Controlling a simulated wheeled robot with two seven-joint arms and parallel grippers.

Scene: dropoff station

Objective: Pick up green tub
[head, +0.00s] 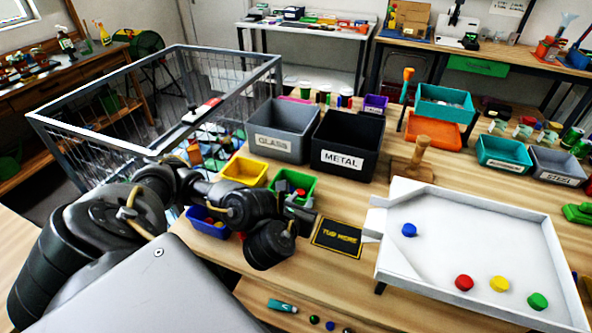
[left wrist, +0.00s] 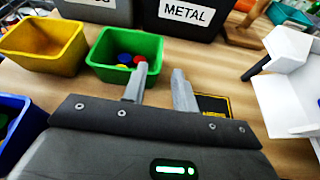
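The green tub (head: 306,183) stands on the wooden table in front of the grey and black bins. It holds red and blue round pieces. In the left wrist view the green tub (left wrist: 110,72) is just beyond my left gripper (left wrist: 159,72). The two fingers are apart with nothing held between them. The left finger overlaps the tub's front right part, and the tub's right edge shows between the fingertips. I cannot tell whether they touch. In the head view my left gripper (head: 302,212) is at the tub's near side, partly hidden by my arm. My right gripper is not in view.
A yellow tub (head: 244,171) and a blue tub (head: 207,222) stand left of the green one. The GLASS bin (head: 279,144) and METAL bin (head: 342,160) stand behind. A black "TUB HERE" mat (head: 338,237) lies bare to the right, before a white tray (head: 467,247).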

